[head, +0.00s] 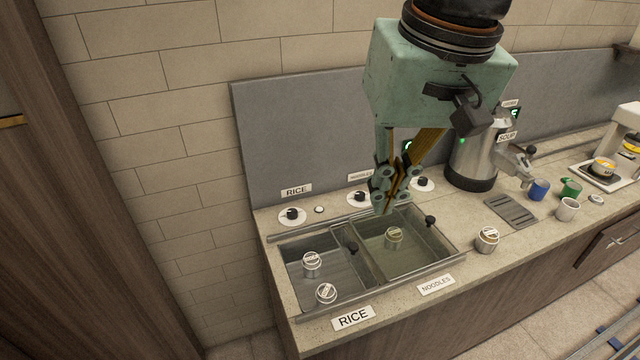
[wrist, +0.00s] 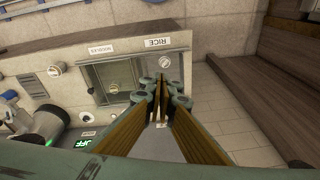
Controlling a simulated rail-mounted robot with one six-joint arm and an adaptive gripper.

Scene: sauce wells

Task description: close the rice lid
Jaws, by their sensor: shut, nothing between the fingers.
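The rice well (head: 291,257) is the left of two sunken wells in the counter, with a RICE label (head: 353,317) on its front edge. A black knob (head: 352,248), seemingly the rice lid's handle, stands near its right side. I cannot tell the lid's exact position, as its panel is hard to make out. My gripper (head: 386,207) points down over the back of the noodles well (head: 446,250), right of that knob and apart from it. Its fingers are shut and empty. The wrist view shows the closed fingers (wrist: 162,92) hiding part of the wells.
Silver canisters stand in the rice well (head: 311,264), near its front edge (head: 326,293) and right of the noodles well (head: 487,240). Another canister (head: 394,238) is in the noodles well, near its black knob (head: 430,220). A soup urn (head: 473,157) stands at right.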

